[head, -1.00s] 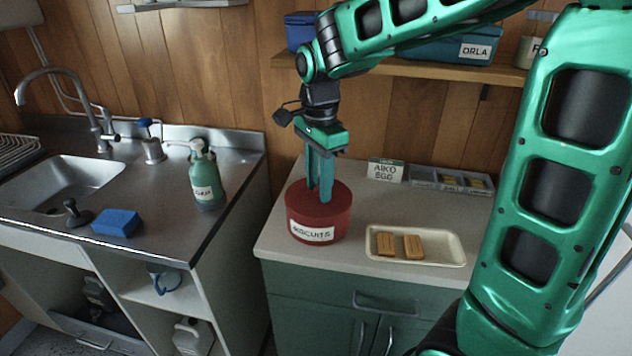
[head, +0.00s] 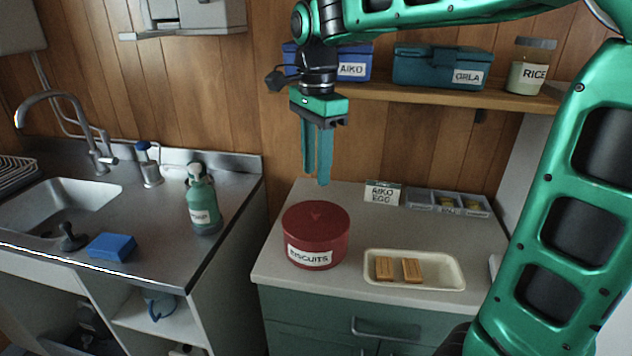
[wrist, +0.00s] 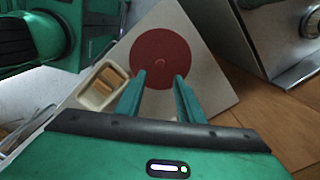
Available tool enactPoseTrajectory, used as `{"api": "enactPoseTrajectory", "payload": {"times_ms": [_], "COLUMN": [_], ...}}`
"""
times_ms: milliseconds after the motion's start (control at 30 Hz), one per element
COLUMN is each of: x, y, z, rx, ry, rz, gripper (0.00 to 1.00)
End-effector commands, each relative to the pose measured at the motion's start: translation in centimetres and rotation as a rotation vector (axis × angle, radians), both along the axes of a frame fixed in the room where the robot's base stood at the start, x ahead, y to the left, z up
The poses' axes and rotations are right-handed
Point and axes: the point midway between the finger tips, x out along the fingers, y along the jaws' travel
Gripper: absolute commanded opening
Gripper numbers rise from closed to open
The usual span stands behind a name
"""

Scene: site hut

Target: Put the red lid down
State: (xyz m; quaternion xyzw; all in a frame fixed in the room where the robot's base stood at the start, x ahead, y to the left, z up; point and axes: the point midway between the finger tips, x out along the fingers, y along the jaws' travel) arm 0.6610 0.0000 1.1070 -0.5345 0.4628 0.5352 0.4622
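The red lid (head: 316,218) sits on the round red tin labelled BISCUITS (head: 313,254), which stands on the pale counter. In the wrist view the lid (wrist: 160,52) shows from above as a red disc with a small mark near its middle. My gripper (head: 319,182) hangs above the tin, pointing down, with clear space between its fingertips and the lid. In the wrist view the fingers of my gripper (wrist: 160,75) are apart with nothing between them.
A cream tray (head: 445,275) with two biscuits (head: 398,269) lies right of the tin. A card reading AIKO EGG (head: 383,193) and a grey sectioned holder (head: 420,200) stand behind. A shelf (head: 440,94) with boxes runs above.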

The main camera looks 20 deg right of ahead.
Motion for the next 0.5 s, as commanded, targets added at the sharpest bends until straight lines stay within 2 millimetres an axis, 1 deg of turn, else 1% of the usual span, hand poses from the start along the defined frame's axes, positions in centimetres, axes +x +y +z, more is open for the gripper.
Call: {"api": "enactPoseTrajectory", "payload": {"times_ms": [100,267,367,467,500], "x": [0.0,-0.2,-1.0,-2.8,-3.8], "y": [0.0,-0.3,-1.7,-4.4,-5.6], "z": [0.4,0.4,-0.1,-1.1,-1.6], "rx": [0.000,0.000,0.001,0.003,0.004], "ry": [0.000,0.000,0.000,-0.001,0.001], "rz": [0.000,0.007,0.040,0.109,0.147], "gripper": [0.35,0.35,0.35,0.35,0.35]}}
